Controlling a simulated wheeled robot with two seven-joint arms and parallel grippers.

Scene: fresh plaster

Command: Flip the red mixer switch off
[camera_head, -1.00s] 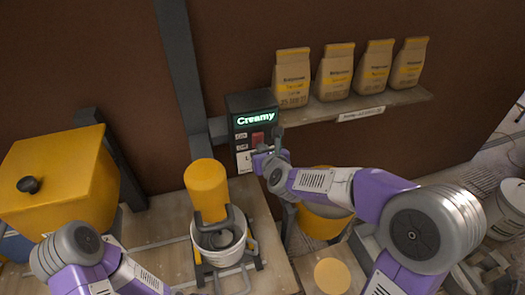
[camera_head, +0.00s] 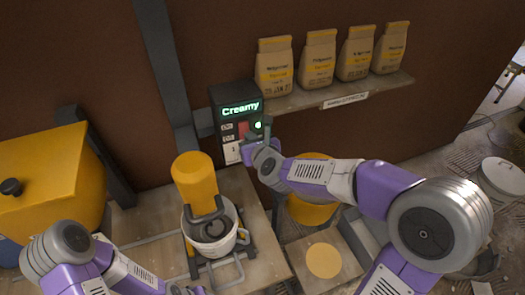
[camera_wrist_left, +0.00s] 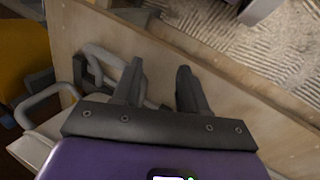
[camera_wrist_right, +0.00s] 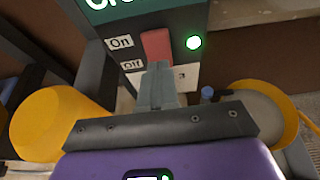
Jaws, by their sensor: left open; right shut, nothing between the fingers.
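The red mixer switch (camera_wrist_right: 157,45) is on the front of a dark control box (camera_head: 224,99), beside "On" and "Off" labels; it also shows in the head view (camera_head: 243,130). A green light (camera_wrist_right: 194,43) glows right of it. I cannot tell which way the switch is tilted. My right gripper (camera_wrist_right: 157,72) is shut and empty, its tips just below or in front of the switch's lower end; contact is unclear. The mixer has a yellow motor (camera_head: 195,178) above a white bucket (camera_head: 210,245). My left gripper (camera_wrist_left: 157,75) is open and empty, low at the left.
Several paper bags (camera_head: 274,68) stand on a wall shelf (camera_head: 350,97) right of the box. A yellow hopper (camera_head: 50,180) is at the left. A yellow bucket (camera_head: 312,211) is below my right forearm. A wooden board edge (camera_wrist_left: 235,85) lies near my left gripper.

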